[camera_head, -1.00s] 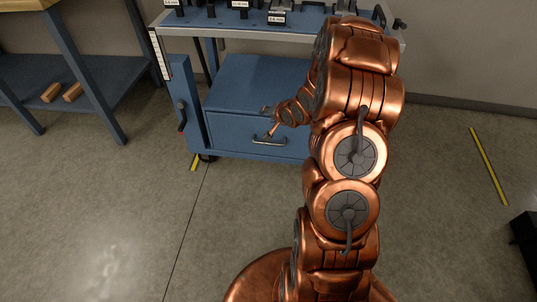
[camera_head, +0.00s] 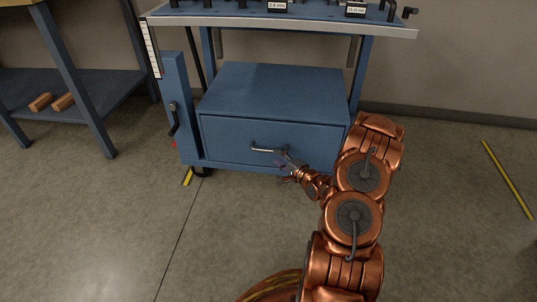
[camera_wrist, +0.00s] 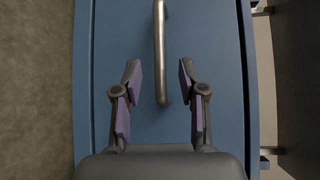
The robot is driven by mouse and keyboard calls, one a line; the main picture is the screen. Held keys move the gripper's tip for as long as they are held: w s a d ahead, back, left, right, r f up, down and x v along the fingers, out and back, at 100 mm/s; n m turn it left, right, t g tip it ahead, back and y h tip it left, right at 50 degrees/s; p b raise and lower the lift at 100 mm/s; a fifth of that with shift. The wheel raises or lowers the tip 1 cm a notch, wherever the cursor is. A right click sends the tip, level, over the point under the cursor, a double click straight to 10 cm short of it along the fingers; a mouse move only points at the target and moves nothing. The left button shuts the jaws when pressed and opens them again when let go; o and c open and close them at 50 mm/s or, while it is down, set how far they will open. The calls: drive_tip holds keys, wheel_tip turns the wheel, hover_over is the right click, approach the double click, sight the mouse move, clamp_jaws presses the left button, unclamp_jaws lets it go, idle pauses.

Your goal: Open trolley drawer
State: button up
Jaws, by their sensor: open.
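The blue trolley drawer (camera_head: 225,138) has a silver bar handle (camera_head: 268,150) on its front and looks shut. My gripper (camera_head: 284,166) is at the right end of this handle, close to the drawer front. In the wrist view, the handle (camera_wrist: 158,35) runs upright down the picture, and its lower end lies between the two finger pads of my gripper (camera_wrist: 159,75). The fingers are open, with a gap on both sides of the bar, and they do not appear to grip it. The blue drawer front (camera_wrist: 215,50) fills the background.
The trolley top (camera_head: 225,20) carries several black items and overhangs the drawer. A blue side post with a black handle (camera_head: 174,119) stands left of it. A workbench shelf (camera_head: 95,88) with wooden blocks is farther left. The floor in front is clear.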

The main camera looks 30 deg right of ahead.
sight(269, 150)
drive_tip(key=shift+w+a+f+b, duration=0.15)
drive_tip(key=shift+w+b, duration=0.3)
drive_tip(key=shift+w, duration=0.7)
drive_tip(key=shift+w+a+f+b, duration=0.15)
drive_tip(key=shift+w+b, duration=0.25)
drive_tip(key=shift+w, duration=0.75)
drive_tip(key=shift+w+f+b, duration=0.2)
drive_tip(key=shift+w+b, duration=0.25)
drive_tip(key=shift+w, duration=0.7)
drive_tip(key=shift+c, duration=0.3)
clamp_jaws()
